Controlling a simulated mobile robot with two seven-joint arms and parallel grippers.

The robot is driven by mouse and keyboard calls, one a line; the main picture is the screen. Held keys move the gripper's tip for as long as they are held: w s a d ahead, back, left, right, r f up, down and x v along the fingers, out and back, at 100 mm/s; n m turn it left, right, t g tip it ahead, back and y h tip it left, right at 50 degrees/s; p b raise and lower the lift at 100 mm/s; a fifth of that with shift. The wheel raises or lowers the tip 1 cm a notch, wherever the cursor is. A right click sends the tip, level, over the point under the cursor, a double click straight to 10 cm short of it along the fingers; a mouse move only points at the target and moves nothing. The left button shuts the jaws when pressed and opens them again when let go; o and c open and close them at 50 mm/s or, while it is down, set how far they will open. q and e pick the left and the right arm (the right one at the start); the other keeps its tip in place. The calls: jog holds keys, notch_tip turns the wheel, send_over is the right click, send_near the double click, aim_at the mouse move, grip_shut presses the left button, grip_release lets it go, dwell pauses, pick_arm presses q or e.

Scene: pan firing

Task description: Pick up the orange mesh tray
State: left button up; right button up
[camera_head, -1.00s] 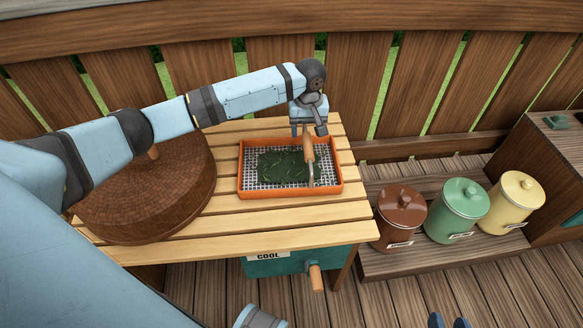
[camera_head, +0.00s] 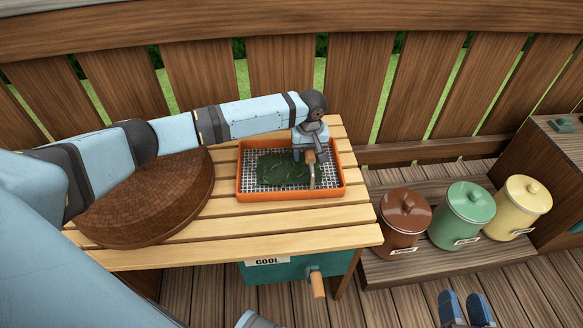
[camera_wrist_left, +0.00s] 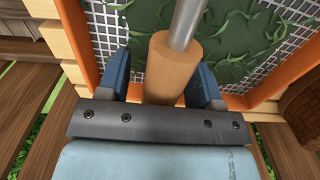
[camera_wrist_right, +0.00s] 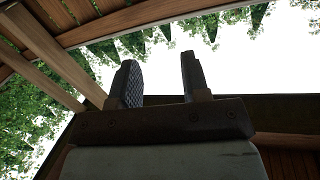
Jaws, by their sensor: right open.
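The orange mesh tray (camera_head: 242,194) lies flat on the slatted wooden table. Dark green leaves (camera_head: 270,168) are spread on its mesh. A tool with a wooden handle (camera_wrist_left: 172,68) and a metal shaft stands over the tray's right side. My left gripper (camera_head: 310,158) reaches down there, its open fingers on either side of the handle in the left wrist view, with a gap on the handle's left. The tool's far end is unclear. My right gripper (camera_wrist_right: 158,62) is open and empty, facing trees and sky, far from the tray.
Brown (camera_head: 404,222), green (camera_head: 461,215) and cream (camera_head: 517,207) lidded canisters stand on a low step to the right. A wooden fence (camera_head: 340,85) runs behind the table.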

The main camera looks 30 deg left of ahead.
pick_arm(q)
grip_shut()
jog(key=shift+r, duration=0.1)
